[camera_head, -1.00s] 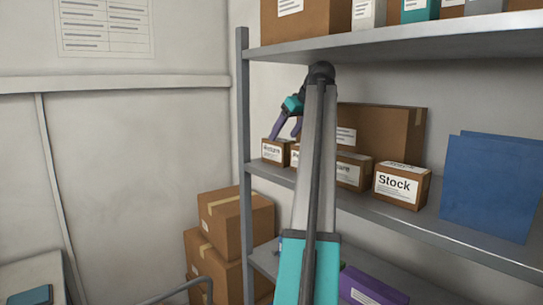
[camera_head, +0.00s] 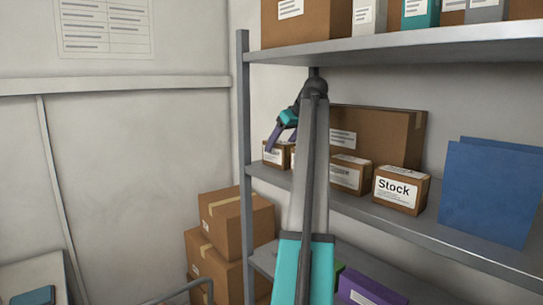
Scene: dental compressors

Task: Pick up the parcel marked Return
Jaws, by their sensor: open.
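A small brown parcel (camera_head: 277,161) stands at the left end of the middle shelf. Its white label is partly covered by my gripper now; in the earlier frame it seems to read "Return". My gripper (camera_head: 278,144), with purple fingers and a teal body, is open and points down at this parcel, overlapping its top left in the picture. I cannot tell whether it touches. A second small parcel (camera_head: 293,158) beside it is mostly hidden by my arm. Another small parcel (camera_head: 345,176) right of my arm has a label that I cannot read.
A parcel marked Stock (camera_head: 402,190) stands further right, before blue panels (camera_head: 490,190). A large carton (camera_head: 385,135) stands behind the small parcels. The upper shelf (camera_head: 400,47) hangs above my gripper, and a shelf post (camera_head: 245,150) stands to the left.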

